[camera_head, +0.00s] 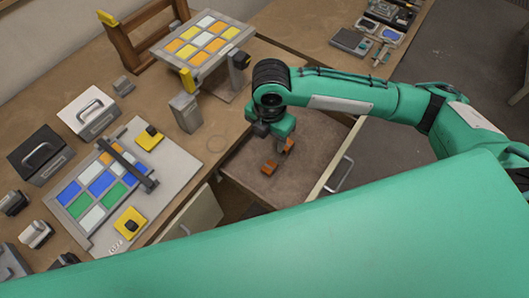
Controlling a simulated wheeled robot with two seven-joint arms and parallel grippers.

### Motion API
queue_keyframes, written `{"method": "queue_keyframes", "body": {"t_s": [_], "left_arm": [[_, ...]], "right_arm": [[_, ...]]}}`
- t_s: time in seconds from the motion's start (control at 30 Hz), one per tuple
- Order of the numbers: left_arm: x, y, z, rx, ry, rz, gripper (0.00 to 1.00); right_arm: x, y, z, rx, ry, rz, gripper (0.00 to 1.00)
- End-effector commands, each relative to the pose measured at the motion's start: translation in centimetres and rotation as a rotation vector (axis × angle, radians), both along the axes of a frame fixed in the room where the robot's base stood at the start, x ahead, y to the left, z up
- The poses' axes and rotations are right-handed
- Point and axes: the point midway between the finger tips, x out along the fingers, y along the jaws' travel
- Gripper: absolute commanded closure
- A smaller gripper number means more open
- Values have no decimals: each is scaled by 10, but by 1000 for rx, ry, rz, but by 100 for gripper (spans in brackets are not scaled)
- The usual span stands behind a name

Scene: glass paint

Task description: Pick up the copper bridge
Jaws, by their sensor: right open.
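The copper bridge (269,167) is a small orange-brown piece lying in an open drawer (250,185) below the bench top. My right gripper (287,147) is over the drawer, pointing down, with its fingers close to the bridge. Its jaws are open. I cannot tell whether a finger touches the bridge, as the gripper hides part of that area. My left gripper is not in view.
The workbench (150,85) holds a glass panel (205,40) on a stand and a second panel on a white board (175,170) with yellow-and-black clamps. A black box (40,155) and a white box (88,115) stand at left. The drawer's front has a metal handle (340,175).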

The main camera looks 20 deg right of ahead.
Motion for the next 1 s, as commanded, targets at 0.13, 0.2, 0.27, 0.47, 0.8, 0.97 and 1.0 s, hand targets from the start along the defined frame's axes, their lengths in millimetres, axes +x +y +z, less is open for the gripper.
{"method": "queue_keyframes", "body": {"t_s": [0.13, 0.2, 0.27, 0.47, 0.8, 0.97, 1.0], "left_arm": [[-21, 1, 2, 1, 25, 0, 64], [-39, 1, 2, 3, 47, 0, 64], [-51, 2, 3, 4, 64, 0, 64], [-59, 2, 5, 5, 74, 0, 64], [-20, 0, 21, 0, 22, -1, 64], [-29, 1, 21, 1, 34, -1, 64], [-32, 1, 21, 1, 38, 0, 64]], "right_arm": [[-2, -1, -25, -3, 5, 0, 45], [-1, -1, -40, -2, 5, -3, 45], [-2, -1, -51, -2, 5, -1, 45], [-1, 0, -77, -1, 1, -2, 45], [-7, -1, -113, -2, 4, -1, 45], [-5, -1, -131, 0, 0, 0, 45], [-6, -1, -132, -1, -1, 0, 45]]}}
